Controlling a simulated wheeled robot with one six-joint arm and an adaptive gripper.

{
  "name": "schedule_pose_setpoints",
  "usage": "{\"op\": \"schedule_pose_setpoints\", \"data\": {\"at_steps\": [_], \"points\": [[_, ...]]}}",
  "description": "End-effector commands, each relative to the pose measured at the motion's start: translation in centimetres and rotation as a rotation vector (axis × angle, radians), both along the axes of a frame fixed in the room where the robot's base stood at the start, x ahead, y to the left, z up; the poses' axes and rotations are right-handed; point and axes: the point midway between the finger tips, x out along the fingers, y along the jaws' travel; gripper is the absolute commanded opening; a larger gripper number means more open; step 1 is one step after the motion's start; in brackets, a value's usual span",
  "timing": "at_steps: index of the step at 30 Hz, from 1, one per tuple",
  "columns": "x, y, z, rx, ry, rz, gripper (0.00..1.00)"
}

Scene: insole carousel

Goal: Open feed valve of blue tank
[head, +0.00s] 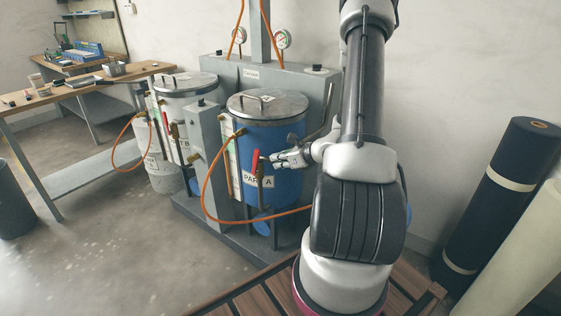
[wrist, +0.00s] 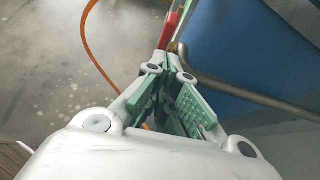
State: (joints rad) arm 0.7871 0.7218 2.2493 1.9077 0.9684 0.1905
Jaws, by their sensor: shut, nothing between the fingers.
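The blue tank (head: 284,152), labelled "PART A", stands in the middle of the head view with a grey lid on top. Its red valve handle (head: 256,161) stands nearly upright at the tank's front left, above a brass fitting. My gripper (head: 273,160) is shut and empty, just right of the handle with its tips pointing at it. In the wrist view the shut fingertips (wrist: 168,58) lie close to the lower end of the red handle (wrist: 168,31). I cannot tell whether they touch it. The blue tank wall (wrist: 245,50) is to the right there.
An orange hose (head: 206,190) loops in front of the blue tank. A grey post (head: 208,150) separates it from a white tank (head: 183,98) with another red handle. A metal pipe (wrist: 250,94) runs beside my fingers. Dark and pale rolls (head: 500,190) stand at right.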

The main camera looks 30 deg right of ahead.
Motion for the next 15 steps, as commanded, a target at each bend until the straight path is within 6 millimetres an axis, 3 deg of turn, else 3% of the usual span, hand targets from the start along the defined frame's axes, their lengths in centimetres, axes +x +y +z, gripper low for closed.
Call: {"op": "schedule_pose_setpoints", "data": {"at_steps": [9,15], "points": [[4.1,1.6,-2.6,-0.001,-0.002,0.005,0.0],[5.0,1.9,-3.1,-0.001,-0.002,0.005,0.0]]}}
